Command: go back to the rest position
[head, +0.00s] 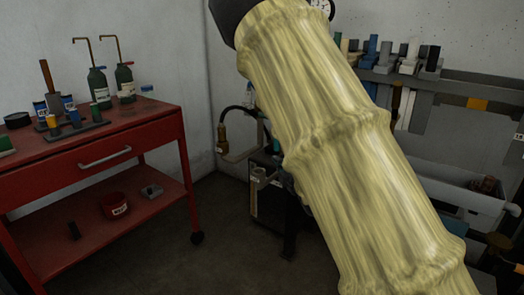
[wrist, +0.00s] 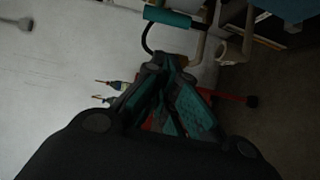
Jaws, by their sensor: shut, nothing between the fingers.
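My gripper (wrist: 158,68) is in the middle of the wrist view, its dark fingers drawn together with nothing between them. Teal patches show beside and behind the fingers; I cannot tell which are part of the gripper. In the head view my arm, in a pale yellow sleeve, runs from the bottom right to the top centre. Its dark end is cut off by the top edge, and the fingers are out of that view.
A red cart (head: 90,153) with green bottles (head: 97,85) stands left. A red bowl (head: 115,205) is on its lower shelf. A tool rack (head: 440,84) and grey bin (head: 455,195) are right, partly behind my arm. Floor (head: 225,235) shows between. A teal cylinder (wrist: 167,18) is beyond the fingers.

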